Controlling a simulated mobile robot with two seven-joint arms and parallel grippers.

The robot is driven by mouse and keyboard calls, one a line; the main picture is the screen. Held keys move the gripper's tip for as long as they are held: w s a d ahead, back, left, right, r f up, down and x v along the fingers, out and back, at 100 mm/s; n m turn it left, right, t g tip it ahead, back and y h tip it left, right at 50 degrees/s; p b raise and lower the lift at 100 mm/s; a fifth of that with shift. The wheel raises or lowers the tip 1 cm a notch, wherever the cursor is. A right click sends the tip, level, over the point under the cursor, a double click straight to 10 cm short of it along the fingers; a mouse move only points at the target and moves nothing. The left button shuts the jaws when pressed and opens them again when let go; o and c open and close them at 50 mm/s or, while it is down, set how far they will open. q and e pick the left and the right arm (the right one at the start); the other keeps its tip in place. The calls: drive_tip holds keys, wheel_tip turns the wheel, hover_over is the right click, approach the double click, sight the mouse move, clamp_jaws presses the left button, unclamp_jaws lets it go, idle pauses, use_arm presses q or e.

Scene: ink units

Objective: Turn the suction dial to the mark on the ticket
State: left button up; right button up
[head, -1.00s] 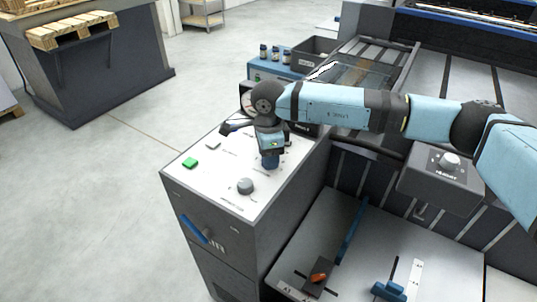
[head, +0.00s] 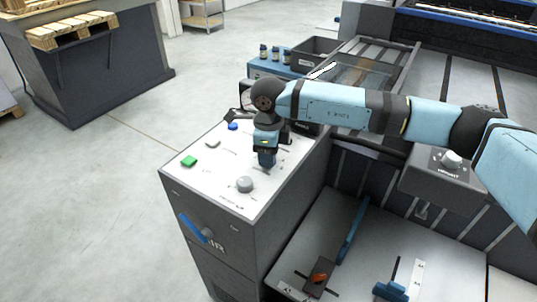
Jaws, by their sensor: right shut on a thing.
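My right gripper (head: 266,165) points down at the white top panel (head: 217,172) of the grey cabinet. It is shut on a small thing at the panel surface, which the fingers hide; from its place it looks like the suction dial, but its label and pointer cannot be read. A round grey knob (head: 245,184) stands uncovered on the panel, nearer to me than the gripper and apart from it. I cannot make out a ticket with a readable mark. My left gripper is not in view.
The panel also bears a green button (head: 189,161) and a blue button (head: 233,126). My right arm crosses above the machine from the right. A control box with a knob (head: 451,160) hangs at right. Below lies a tray with blue clamps (head: 390,290). Open floor lies left.

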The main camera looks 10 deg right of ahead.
drive_tip(key=shift+m, duration=1.9)
drive_tip(key=o, duration=0.9)
wheel_tip(320, 180, up, 14)
drive_tip(key=shift+f, duration=0.1)
